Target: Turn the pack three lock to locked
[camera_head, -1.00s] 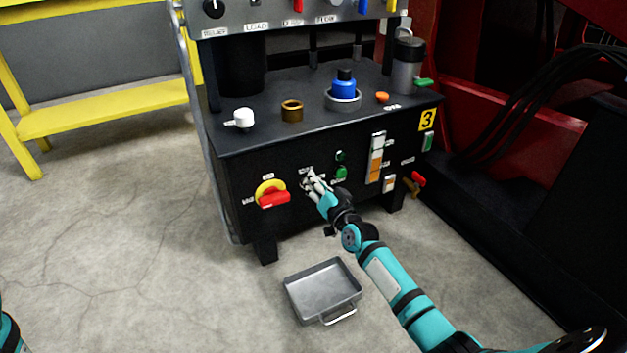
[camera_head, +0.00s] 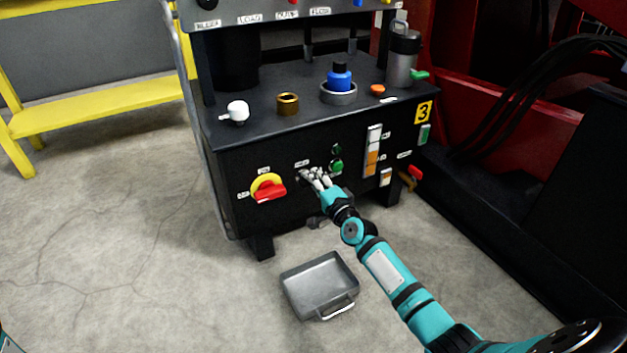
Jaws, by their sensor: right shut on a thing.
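The pack three unit is the black cabinet (camera_head: 232,165) with the yellow number 3 plate (camera_head: 423,112) on its front. My right gripper (camera_head: 311,177) is at the front panel, between the red and yellow rotary switch and the green buttons. It is shut on a small lock part there, which the fingers almost wholly hide. A small white label (camera_head: 302,163) sits just above the fingertips, too small to read. Which way the lock points cannot be seen. My left gripper is out of view; only a sliver of that arm shows at the lower left edge.
The red and yellow rotary switch (camera_head: 268,188) is left of the gripper; green buttons (camera_head: 337,166) are close on its right. A grey metal tray (camera_head: 320,286) lies on the floor below.

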